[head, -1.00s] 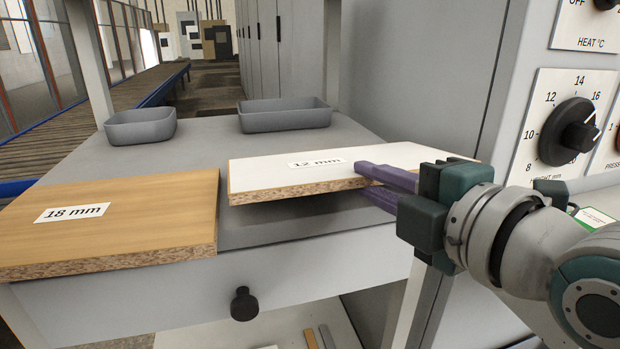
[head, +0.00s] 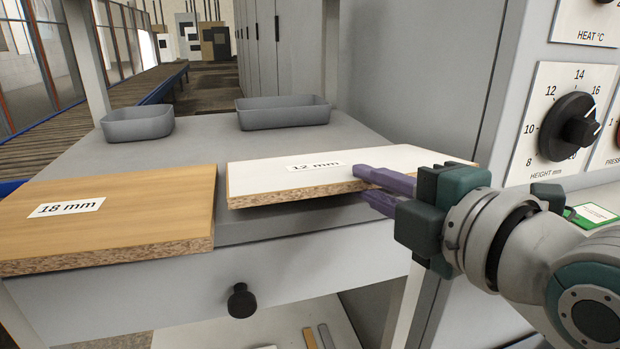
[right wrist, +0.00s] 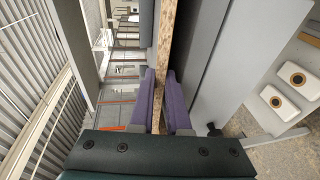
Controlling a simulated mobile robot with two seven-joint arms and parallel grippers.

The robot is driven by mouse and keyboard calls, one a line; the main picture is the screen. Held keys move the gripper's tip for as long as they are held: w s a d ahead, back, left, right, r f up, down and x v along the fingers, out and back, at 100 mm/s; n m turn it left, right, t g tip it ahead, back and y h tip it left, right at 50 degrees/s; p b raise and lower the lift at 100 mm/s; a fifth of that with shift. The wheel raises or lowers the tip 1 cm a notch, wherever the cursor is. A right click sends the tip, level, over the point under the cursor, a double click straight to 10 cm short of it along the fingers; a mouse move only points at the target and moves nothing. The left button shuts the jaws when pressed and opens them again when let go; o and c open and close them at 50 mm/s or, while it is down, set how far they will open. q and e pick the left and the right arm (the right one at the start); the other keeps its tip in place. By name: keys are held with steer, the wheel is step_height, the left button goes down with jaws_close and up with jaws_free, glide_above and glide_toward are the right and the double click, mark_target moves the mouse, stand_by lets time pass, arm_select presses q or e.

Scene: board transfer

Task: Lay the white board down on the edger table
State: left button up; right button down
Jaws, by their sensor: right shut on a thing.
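The white board (head: 270,173), labelled 12 mm, is roughly level over the right part of the grey table (head: 330,225). A narrow dark gap shows under its front edge; whether its far side touches the table I cannot tell. My right gripper (head: 370,186) is shut on the board's front edge near its right end, one purple finger above and one below. In the right wrist view the board's chipboard edge (right wrist: 162,75) runs between the fingers (right wrist: 160,100). My left gripper is not in view.
A wood-coloured board (head: 130,205), labelled 18 mm, lies to the left, close to the white board. Two grey trays (head: 138,126) (head: 283,116) stand at the back. A drawer knob (head: 241,301) sticks out in front. A machine with dials (head: 567,128) stands at right.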

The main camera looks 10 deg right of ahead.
steer(key=c, duration=0.8)
jaws_free()
steer(key=shift+o, duration=0.2)
steer(key=shift+f, duration=0.15)
steer(key=g+p, duration=0.3)
steer(key=p, duration=0.3)
steer(key=r+g+h+p, duration=0.1)
steer(key=g+p, duration=0.2)
steer(key=p, duration=0.4)
steer(key=s+g+h+p, duration=0.1)
steer(key=g+p, duration=0.2)
steer(key=p, duration=0.4)
steer(key=shift+d+r+g, duration=0.1)
steer(key=shift+r+g, duration=0.1)
steer(key=shift+g, duration=0.2)
